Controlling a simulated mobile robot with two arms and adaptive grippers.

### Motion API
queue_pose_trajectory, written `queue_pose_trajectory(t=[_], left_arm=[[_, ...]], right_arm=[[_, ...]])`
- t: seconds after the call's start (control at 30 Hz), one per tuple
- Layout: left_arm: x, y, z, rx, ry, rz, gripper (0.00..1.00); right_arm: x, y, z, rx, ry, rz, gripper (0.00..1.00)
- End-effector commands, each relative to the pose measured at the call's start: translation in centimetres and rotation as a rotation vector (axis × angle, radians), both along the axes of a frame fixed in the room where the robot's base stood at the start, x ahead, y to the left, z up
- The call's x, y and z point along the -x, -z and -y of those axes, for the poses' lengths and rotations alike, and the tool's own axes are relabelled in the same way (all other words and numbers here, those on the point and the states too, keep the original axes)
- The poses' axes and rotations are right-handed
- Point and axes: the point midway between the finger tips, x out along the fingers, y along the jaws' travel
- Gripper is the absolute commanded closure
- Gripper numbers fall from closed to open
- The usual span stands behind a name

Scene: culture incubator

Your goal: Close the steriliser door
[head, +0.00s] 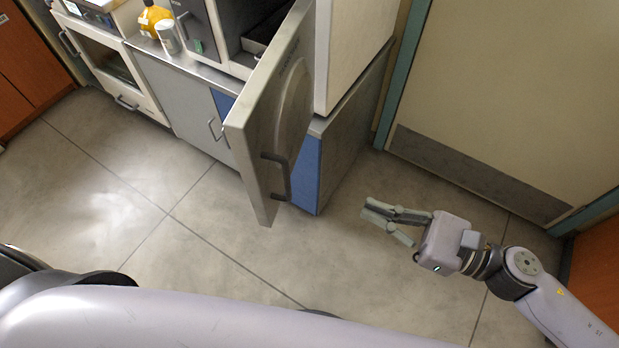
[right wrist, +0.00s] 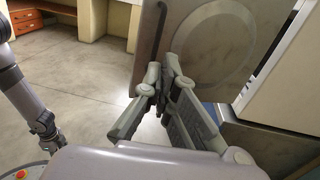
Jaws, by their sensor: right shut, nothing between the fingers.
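The steriliser door (head: 265,120) stands wide open, sticking out from the counter toward me. A dark bar handle (head: 279,176) is on it near its lower end. The steriliser (head: 206,28) sits on the counter behind it, its dark interior partly hidden by the door. My right gripper (head: 369,212) is shut and empty, to the right of the door and apart from it in the head view. In the right wrist view the gripper (right wrist: 161,66) points toward the door face with the round raised plate (right wrist: 208,48); whether it touches cannot be told.
A white cabinet (head: 352,45) stands right of the steriliser on the counter. An orange-capped bottle (head: 152,18) and a metal can (head: 168,37) stand left of it. A large room door (head: 500,90) is at the right. The floor (head: 200,225) before the counter is clear.

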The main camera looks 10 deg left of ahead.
Motion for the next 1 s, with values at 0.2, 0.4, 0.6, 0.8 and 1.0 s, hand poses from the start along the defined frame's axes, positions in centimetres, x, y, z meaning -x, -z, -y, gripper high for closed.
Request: queue_pose_trajectory(t=[0.2, 0.4, 0.6, 0.8, 1.0], left_arm=[[0.0, -2.1, -0.1, -0.001, 0.0, -0.001, 0.55], [0.1, -4.2, -0.2, -0.002, 0.0, -0.002, 0.55], [0.1, -5.7, -0.3, -0.004, 0.0, -0.002, 0.55], [0.1, -6.2, -0.3, -0.003, -0.001, -0.002, 0.55], [0.2, -6.2, -0.3, -0.004, -0.001, -0.003, 0.55]], right_arm=[[-1.0, -0.7, -3.2, -0.005, 0.001, 0.0, 1.0], [-2.1, -0.7, -7.3, -0.004, 0.001, -0.001, 1.0], [-3.0, -0.4, -10.7, -0.003, 0.001, -0.003, 1.0], [-3.4, -0.1, -12.3, -0.002, 0.003, -0.004, 1.0], [-3.5, 0.1, -12.6, -0.001, 0.003, -0.004, 1.0]])
